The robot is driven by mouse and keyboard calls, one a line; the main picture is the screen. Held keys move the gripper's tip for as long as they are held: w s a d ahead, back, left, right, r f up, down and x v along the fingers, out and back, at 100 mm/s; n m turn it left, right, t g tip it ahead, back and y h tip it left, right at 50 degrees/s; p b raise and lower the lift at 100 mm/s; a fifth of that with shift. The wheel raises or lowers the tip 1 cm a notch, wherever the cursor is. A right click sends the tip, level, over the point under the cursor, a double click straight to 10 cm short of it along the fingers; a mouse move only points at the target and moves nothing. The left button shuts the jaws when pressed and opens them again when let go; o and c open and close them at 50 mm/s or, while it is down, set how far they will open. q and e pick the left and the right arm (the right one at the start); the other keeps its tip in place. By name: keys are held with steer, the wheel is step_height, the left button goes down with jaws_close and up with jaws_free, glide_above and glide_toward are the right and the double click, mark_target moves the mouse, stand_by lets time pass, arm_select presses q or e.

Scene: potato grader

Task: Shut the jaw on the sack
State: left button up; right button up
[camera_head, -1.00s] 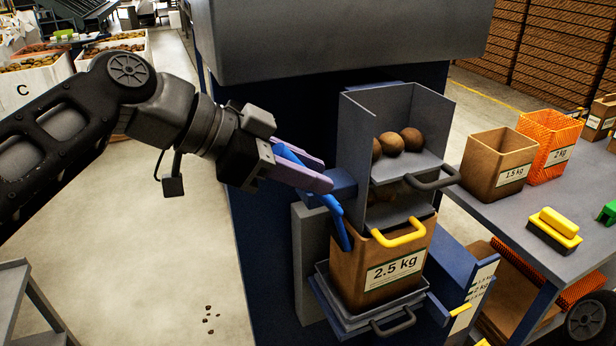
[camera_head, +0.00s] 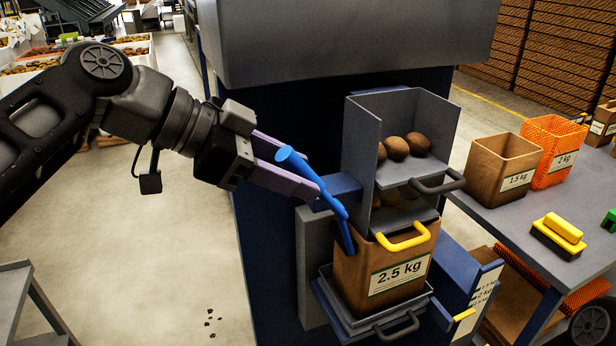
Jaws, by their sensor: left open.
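The brown sack marked 2.5 kg (camera_head: 355,276) stands upright on a small grey shelf under the grey chute (camera_head: 361,130). A yellow handle (camera_head: 403,239) crosses the front at the sack's top. A blue lever (camera_head: 318,186), which looks like part of the sack clamp, slants from upper left down to the sack's left side. My left gripper (camera_head: 295,172) is open, with its purple fingers on either side of the lever's upper part. I cannot tell whether they touch it. My right gripper is out of view.
Several potatoes (camera_head: 397,148) lie in the chute above a dark handle (camera_head: 437,183). At the right, a grey table (camera_head: 490,222) holds a 1.5 kg sack (camera_head: 503,166), an orange 2 kg sack (camera_head: 552,150) and a yellow block (camera_head: 558,235). The floor at left is mostly clear.

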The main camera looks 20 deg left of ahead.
arm_select(q)
steer(key=v, duration=0.5)
steer(key=shift+f, duration=0.1)
stand_by(0.3)
